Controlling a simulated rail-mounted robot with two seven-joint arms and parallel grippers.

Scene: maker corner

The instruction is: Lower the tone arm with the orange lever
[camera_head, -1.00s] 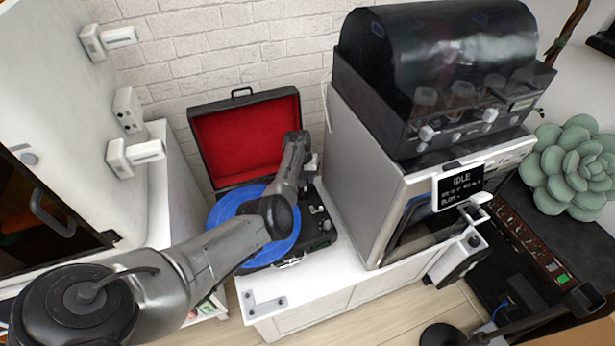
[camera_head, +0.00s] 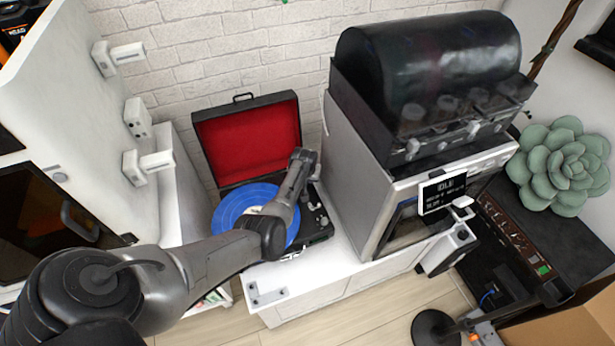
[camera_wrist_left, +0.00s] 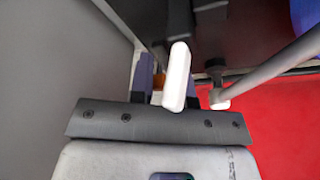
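The suitcase record player (camera_head: 312,240) stands on the white cabinet, its red-lined lid (camera_head: 245,145) raised. A blue record (camera_head: 232,207) lies on it, partly hidden by my left arm. My left gripper (camera_head: 309,160) is over the player's back right corner. In the left wrist view, the dark fingertips (camera_wrist_left: 167,88) stand apart around a white upright piece (camera_wrist_left: 177,75). A small orange bit (camera_wrist_left: 148,72), perhaps the lever, shows behind it, mostly hidden. A grey tube (camera_wrist_left: 270,68), probably the tone arm, slants away at the right, above the red lining. Whether the fingers grip anything is unclear.
A white machine (camera_head: 350,165) with a dark hood (camera_head: 430,60) stands close to the player's right. The cabinet top (camera_head: 330,265) before the player is mostly clear. A green succulent (camera_head: 565,165) is far right.

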